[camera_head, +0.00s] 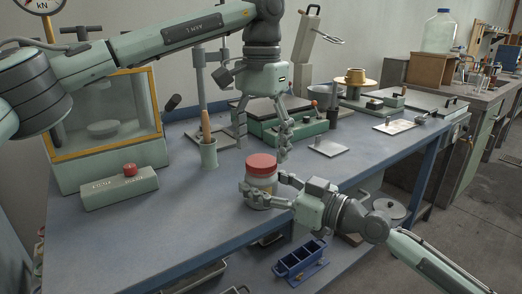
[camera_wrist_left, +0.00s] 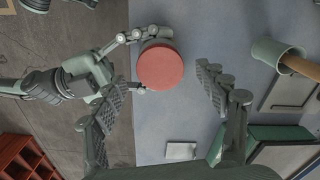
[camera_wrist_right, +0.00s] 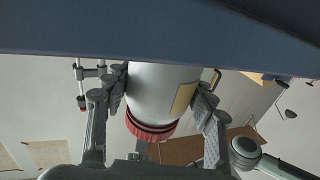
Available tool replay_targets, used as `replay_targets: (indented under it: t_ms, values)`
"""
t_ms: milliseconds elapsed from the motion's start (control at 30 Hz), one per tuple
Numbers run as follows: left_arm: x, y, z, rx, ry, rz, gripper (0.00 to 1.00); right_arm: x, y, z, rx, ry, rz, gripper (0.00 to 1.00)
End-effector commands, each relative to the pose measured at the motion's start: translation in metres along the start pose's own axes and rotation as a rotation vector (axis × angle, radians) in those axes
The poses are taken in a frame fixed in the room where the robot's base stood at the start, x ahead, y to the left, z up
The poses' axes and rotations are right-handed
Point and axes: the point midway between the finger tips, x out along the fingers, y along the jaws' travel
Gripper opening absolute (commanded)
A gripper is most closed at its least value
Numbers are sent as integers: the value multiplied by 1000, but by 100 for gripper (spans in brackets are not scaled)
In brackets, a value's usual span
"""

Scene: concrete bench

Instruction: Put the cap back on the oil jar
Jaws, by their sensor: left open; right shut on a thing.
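The oil jar (camera_head: 262,181) is pale with a yellowish label and stands upright at the bench's front edge; I cannot tell whether its base touches the top. The red cap (camera_head: 262,164) sits on the jar's mouth, and how tight it is does not show. My right gripper (camera_head: 266,193) is shut around the jar's body from the front right. In the right wrist view the jar (camera_wrist_right: 158,92) is between the fingers, with the ribbed cap (camera_wrist_right: 150,130) beyond. My left gripper (camera_head: 262,138) is open, empty and above the cap, pointing down. The left wrist view shows the cap (camera_wrist_left: 161,68) between its fingers' lines, apart from them.
A green cup with a wooden-handled tool (camera_head: 208,152) stands left of the jar. A grey-green box with a red knob (camera_head: 120,188) lies farther left. A green-based device (camera_head: 290,126) and a flat plate (camera_head: 328,147) are behind. The blue bench (camera_head: 190,215) is clear at front left.

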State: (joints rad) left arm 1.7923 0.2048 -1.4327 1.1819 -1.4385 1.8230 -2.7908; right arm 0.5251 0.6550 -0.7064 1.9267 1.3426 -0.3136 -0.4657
Motion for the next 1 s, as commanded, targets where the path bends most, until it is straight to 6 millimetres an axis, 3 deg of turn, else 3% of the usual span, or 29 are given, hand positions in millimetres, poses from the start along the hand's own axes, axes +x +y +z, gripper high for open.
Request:
replay_targets:
  t_ms: [200,633,767,1000]
  values:
    - [-27,0,0,0,1,1,73,0,0,1,1,-1,-1,0]
    - [-28,0,0,-78,0,1,70,0,0,1,1,-1,0,0]
    - [-30,0,0,-287,0,0,70,0,0,1,1,-1,0,0]
    - [-33,0,0,-882,-1,0,70,0,0,1,1,-1,0,0]
